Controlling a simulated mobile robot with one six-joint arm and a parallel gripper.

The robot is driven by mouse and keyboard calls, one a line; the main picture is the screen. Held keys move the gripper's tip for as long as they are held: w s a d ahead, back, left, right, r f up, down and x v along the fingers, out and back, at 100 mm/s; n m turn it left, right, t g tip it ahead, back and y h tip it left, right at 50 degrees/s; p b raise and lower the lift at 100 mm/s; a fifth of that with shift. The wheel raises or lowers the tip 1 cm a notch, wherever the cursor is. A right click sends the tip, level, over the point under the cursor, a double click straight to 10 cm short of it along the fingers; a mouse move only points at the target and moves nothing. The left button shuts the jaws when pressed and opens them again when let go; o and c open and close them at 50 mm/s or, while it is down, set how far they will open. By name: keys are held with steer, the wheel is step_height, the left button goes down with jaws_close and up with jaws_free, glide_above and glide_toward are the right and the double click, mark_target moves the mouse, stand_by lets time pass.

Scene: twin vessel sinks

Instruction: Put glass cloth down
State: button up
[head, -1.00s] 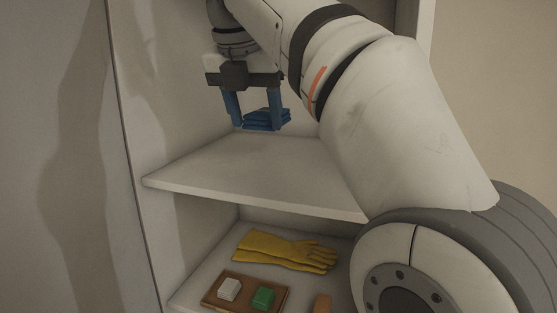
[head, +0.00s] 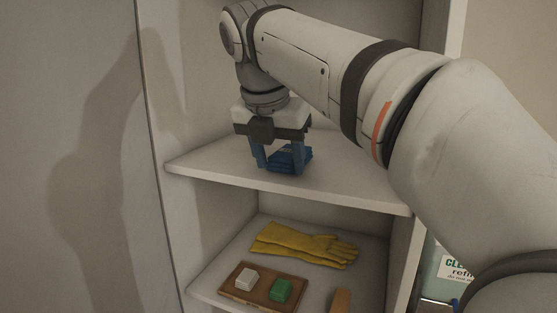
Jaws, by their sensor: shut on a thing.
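The glass cloth (head: 294,158) is a folded blue bundle in the head view, at the upper shelf (head: 345,182) of a pale cabinet. My gripper (head: 281,163) points down over this shelf and is shut on the cloth, with its blue fingers on either side. The cloth is at the shelf surface or just above it; I cannot tell whether it touches. Part of the cloth is hidden behind the fingers.
On the lower shelf lie yellow rubber gloves (head: 303,243) and a brown tray (head: 246,296) with a white block (head: 246,279) and a green block (head: 281,290). A labelled bottle (head: 452,270) stands at the right. The upper shelf around the cloth is clear.

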steer(key=shift+f, duration=0.2)
steer(key=o, duration=0.9)
steer(key=shift+o, duration=0.2)
steer(key=p+v, duration=0.1)
steer(key=v, duration=1.1)
steer(key=shift+p, duration=0.4)
